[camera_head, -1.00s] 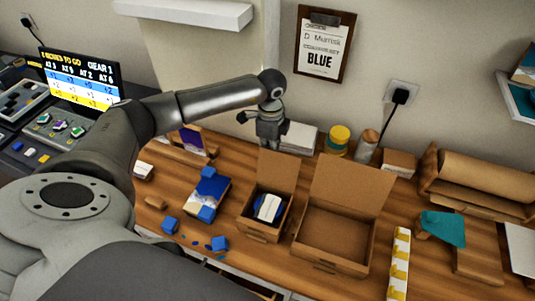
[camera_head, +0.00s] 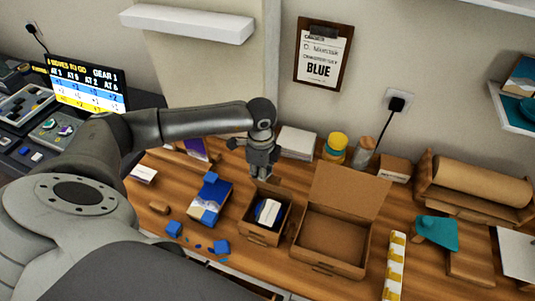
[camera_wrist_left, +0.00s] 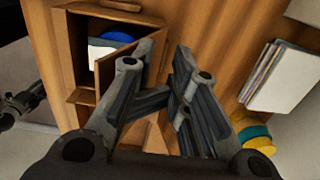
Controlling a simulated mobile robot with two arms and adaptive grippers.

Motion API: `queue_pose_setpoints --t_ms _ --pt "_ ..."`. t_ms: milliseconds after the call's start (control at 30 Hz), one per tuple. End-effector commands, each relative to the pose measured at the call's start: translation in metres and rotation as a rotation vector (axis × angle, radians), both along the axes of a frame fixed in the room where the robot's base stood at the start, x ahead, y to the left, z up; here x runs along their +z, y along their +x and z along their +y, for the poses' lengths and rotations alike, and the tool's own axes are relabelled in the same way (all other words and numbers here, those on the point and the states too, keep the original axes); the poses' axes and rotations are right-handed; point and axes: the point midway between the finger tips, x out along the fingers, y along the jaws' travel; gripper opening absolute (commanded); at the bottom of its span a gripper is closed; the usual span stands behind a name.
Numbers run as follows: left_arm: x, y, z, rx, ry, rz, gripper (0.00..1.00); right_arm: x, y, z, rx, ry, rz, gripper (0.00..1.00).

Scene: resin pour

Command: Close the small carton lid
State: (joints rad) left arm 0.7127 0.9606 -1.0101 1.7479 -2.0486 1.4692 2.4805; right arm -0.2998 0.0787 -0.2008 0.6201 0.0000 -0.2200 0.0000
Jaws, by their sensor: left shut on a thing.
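The small carton (camera_head: 262,237) stands on the table with a white and blue item (camera_head: 268,212) inside. Its lid is partly folded forward, but the carton is still open. My left gripper (camera_head: 262,176) is at the lid, at the carton's back edge, and hides part of it. In the left wrist view the carton (camera_wrist_left: 78,58) is at upper left, with the lid (camera_wrist_left: 116,62) slanting over the opening beside the fingers. The left gripper (camera_wrist_left: 168,72) is shut on the lid; the exact contact is hard to see.
A larger open carton (camera_head: 298,244) with its lid up (camera_head: 347,190) stands close on the right. A blue and white box (camera_head: 210,203) and blue pieces (camera_head: 221,247) lie left. White books (camera_head: 297,141) and a yellow-lidded jar (camera_head: 336,146) stand behind.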

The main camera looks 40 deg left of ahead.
Motion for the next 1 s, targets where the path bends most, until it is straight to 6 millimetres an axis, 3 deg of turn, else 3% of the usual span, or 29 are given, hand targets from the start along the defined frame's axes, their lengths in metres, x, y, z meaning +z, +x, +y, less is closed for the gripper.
queue_pose_setpoints --t_ms 167,567,1000 --pt "-0.006 -0.018 -0.002 -0.002 0.004 0.016 0.00 0.005 0.000 -0.002 0.000 -0.002 0.001 0.40" --pt "-0.004 -0.015 -0.001 0.002 0.005 0.009 0.00 0.005 0.000 -0.002 0.000 -0.003 0.000 0.40" --pt "0.046 -0.013 -0.002 0.002 0.003 0.004 0.00 0.040 0.000 -0.002 -0.001 -0.003 0.000 0.40"
